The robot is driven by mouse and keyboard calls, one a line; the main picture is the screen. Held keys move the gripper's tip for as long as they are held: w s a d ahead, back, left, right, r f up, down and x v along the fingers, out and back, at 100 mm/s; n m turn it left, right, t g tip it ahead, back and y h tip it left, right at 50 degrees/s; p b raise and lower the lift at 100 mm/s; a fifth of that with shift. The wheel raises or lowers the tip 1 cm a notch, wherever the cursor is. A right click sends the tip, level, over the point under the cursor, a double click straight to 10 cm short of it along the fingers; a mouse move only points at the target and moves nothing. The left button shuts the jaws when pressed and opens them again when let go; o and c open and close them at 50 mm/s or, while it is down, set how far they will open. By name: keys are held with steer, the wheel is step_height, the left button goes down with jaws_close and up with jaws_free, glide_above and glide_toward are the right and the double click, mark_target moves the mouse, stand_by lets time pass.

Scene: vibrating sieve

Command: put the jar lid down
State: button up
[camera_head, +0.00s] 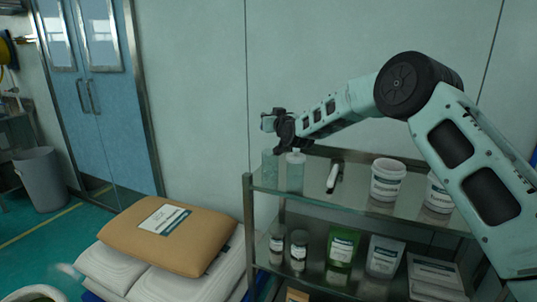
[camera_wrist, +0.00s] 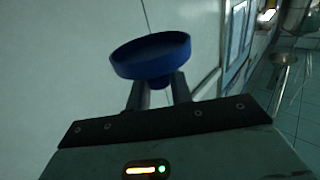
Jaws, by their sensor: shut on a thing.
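The jar lid (camera_wrist: 152,57) is a round blue disc with a raised rim and a narrower part below it. My gripper (camera_wrist: 158,93) is shut on that narrower part and holds the lid in the air, slightly tilted in the wrist view. In the head view my gripper (camera_head: 270,122) is above the left end of the shelf rack's glass top (camera_head: 345,200). The lid cannot be made out clearly in the head view.
On the glass top stand a clear bottle (camera_head: 295,172), a black-and-white tool (camera_head: 334,177) and a white tub (camera_head: 387,180). Jars (camera_head: 299,250) and a green pouch (camera_head: 342,247) fill the lower shelf. A brown sack (camera_head: 168,232) lies left of the rack. The wall is close behind.

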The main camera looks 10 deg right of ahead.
steer(key=shift+f, duration=0.15)
step_height(320, 180, down, 9)
steer(key=p, duration=0.2)
steer(key=shift+f, duration=0.2)
steer(key=shift+f, duration=0.15)
steer(key=o, duration=0.9)
steer(key=shift+o, duration=0.2)
steer(key=shift+p, duration=0.35)
